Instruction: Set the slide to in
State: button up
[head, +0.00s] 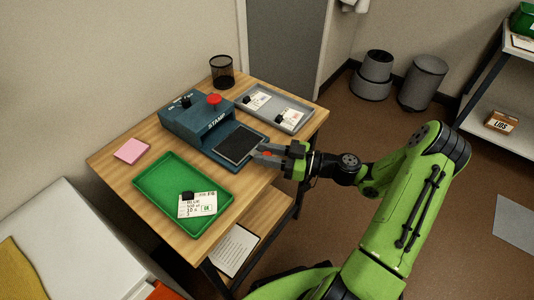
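The blue stamp machine (198,118) stands on the wooden table, with "STAMP" on its front and a red knob (214,99) and a black knob on top. Its slide, with a dark flat pad (237,144), sticks out at the front, towards my gripper. My gripper (262,154) is at the outer edge of the slide, its fingers pointing left at it. A small red part (266,153) shows at the fingers; I cannot tell whether they are closed on it. The fingers partly hide the slide's front edge.
A green tray (152,185) holds a labelled card with a black clip. A grey tray (294,123) behind holds two more cards. A pink pad (132,150) and a black mesh cup (222,71) stand on the table. Bare wood lies between machine and green tray.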

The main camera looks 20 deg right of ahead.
aim_at(255, 148)
grip_shut()
jog(key=shift+w+a+b, duration=0.3)
jog(key=shift+w+a, duration=0.3)
jog(key=shift+w, duration=0.2)
jog(key=shift+w+a+b, duration=0.25)
jog(key=shift+w+a, duration=0.3)
jog(key=shift+w, duration=0.25)
jog(key=shift+o, duration=1.8)
grip_release()
